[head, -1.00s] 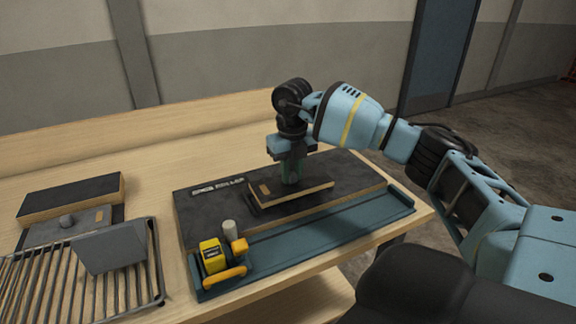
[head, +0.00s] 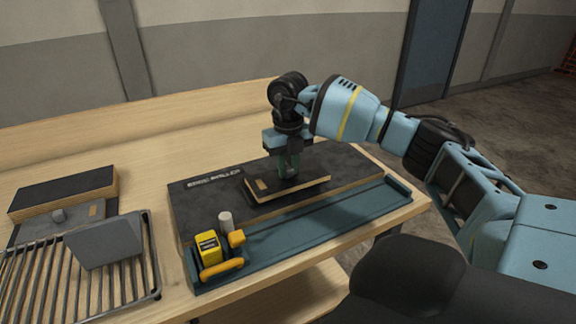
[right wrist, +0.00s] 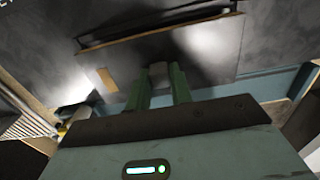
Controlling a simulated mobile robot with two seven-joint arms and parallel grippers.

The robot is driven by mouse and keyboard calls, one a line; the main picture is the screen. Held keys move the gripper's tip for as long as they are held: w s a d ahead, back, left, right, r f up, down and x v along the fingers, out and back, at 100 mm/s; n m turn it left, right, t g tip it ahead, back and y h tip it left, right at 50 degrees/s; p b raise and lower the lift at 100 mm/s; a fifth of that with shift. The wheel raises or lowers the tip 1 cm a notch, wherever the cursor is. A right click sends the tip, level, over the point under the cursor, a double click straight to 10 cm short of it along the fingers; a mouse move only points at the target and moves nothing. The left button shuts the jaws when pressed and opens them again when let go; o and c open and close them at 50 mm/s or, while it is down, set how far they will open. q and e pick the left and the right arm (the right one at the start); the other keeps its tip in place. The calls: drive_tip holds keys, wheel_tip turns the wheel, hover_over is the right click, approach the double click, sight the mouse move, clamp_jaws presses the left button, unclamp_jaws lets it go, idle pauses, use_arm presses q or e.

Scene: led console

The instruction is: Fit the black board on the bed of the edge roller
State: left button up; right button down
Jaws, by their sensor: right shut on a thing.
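The black board (head: 310,188) is a thin dark plate with pale wooden edges and a small tan mark. My right gripper (head: 288,176) is over its middle, pointing down and shut on it. In the right wrist view the green fingers (right wrist: 160,88) close around a small grey part on the board's dark top. The edge roller has a broad dark bed (head: 205,210), a blue front rail (head: 330,222) and a yellow roller unit (head: 211,249) at its left end. The board is over the bed's middle, close to its surface; I cannot tell whether it touches. My left gripper is not in view.
At the left stand a slatted rack (head: 30,275) with a grey block (head: 103,240) and a thick dark-topped slab (head: 62,192). A pale peg (head: 226,220) stands by the roller unit. The wooden table (head: 140,150) is clear behind.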

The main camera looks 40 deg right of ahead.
drive_tip(key=shift+f, duration=1.15)
idle(1.1)
drive_tip(key=c, duration=1.2)
unclamp_jaws()
drive_tip(key=shift+o, duration=0.2)
drive_tip(key=shift+r, duration=3.95)
drive_tip(key=shift+f, duration=0.1)
